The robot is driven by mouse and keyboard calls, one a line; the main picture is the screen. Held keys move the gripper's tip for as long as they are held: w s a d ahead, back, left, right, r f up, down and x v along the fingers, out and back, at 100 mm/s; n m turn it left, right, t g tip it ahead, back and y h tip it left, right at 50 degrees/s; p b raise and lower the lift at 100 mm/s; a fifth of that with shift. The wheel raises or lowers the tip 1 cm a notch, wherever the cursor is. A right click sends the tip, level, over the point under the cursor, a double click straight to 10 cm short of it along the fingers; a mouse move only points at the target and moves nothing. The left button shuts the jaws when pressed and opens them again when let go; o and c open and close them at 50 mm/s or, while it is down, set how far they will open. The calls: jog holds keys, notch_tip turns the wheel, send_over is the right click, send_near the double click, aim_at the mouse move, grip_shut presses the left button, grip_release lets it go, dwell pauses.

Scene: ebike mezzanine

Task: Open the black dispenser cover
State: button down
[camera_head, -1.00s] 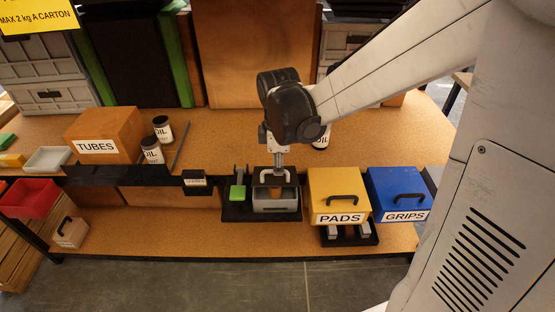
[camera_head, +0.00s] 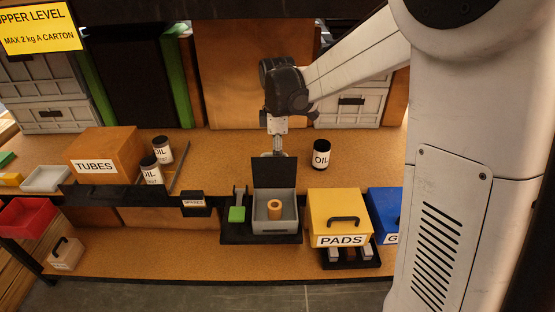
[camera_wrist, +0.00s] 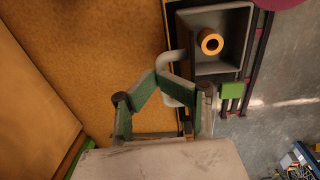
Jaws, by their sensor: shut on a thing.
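The dispenser is a grey open-topped box (camera_head: 287,225) on a black base on the lower level, with a tan ring-shaped roll (camera_head: 274,209) inside. Its black cover (camera_head: 274,174) stands upright at the back edge of the box. My gripper (camera_head: 278,150) is behind and above the cover's top edge. In the wrist view my gripper (camera_wrist: 159,82) is shut on the pale looped cover handle (camera_wrist: 165,66), its green-padded fingers meeting at it. The grey box (camera_wrist: 222,67) and the roll (camera_wrist: 211,42) show beyond the handle. The cover is seen nearly edge-on there.
A green block (camera_head: 237,214) sits left of the dispenser. A yellow PADS box (camera_head: 340,212) and a blue GRIPS box (camera_head: 385,208) stand to its right. An OIL jar (camera_head: 321,155) stands on the upper shelf, right of my gripper. The TUBES box (camera_head: 105,155) is far left.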

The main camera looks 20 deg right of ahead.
jog(key=w, duration=0.1)
jog(key=w+f, duration=0.1)
jog(key=w+d+b, duration=0.1)
jog(key=shift+w+f, duration=0.3)
jog(key=shift+f, duration=0.1)
dwell(1.0)
jog(key=c, duration=2.1)
grip_release()
jog(key=shift+w, duration=0.1)
